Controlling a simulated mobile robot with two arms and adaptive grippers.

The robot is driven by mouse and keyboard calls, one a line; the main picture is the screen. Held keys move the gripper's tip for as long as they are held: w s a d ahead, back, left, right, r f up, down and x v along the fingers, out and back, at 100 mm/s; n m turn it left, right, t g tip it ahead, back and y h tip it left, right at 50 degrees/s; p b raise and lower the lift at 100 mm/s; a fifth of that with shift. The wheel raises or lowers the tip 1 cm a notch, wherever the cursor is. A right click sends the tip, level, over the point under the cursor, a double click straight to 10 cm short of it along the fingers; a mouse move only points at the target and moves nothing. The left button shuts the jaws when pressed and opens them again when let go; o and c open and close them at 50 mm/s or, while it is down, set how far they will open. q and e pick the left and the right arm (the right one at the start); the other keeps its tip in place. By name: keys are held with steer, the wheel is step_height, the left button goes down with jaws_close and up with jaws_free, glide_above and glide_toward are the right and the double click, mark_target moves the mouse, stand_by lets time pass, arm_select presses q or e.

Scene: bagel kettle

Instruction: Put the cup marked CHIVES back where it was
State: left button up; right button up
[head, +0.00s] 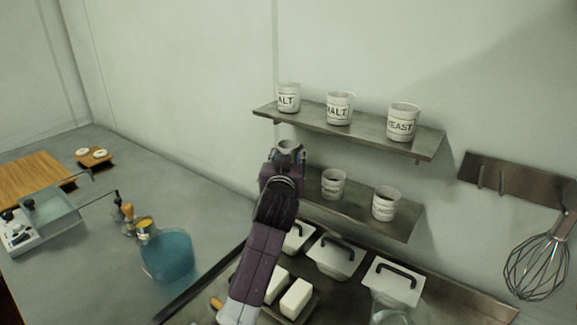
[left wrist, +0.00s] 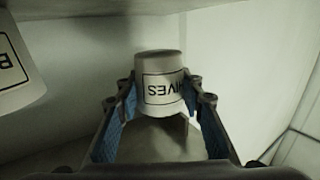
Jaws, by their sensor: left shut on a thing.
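The CHIVES cup (left wrist: 163,85) is white with a black-framed label. It shows upside down in the left wrist view, between the two blue-padded fingers. My left gripper (head: 288,156) is shut on it. In the head view only the pale cup's upper part (head: 289,145) shows above the gripper, at the left end of the lower shelf (head: 345,205). My gripper and arm hide that shelf end. I cannot tell whether the cup touches the shelf. My right gripper is not in view.
Two cups, one in the middle (head: 333,188) and one at the right (head: 385,208), stand on the lower shelf. The upper shelf (head: 360,125) holds three labelled cups. Lidded white containers (head: 335,258) stand below. A whisk (head: 538,265) hangs at the right.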

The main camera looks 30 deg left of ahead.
arm_select(q)
step_height(320, 180, down, 3)
steer(key=shift+w+f+p, duration=0.1)
steer(key=shift+f+p, duration=0.1)
steer(key=shift+p, duration=0.1)
steer(key=shift+f, duration=0.45)
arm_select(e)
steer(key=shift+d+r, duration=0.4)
arm_select(q)
steer(key=shift+f, duration=0.1)
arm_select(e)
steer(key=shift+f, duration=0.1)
arm_select(q)
steer(key=o, duration=1.1)
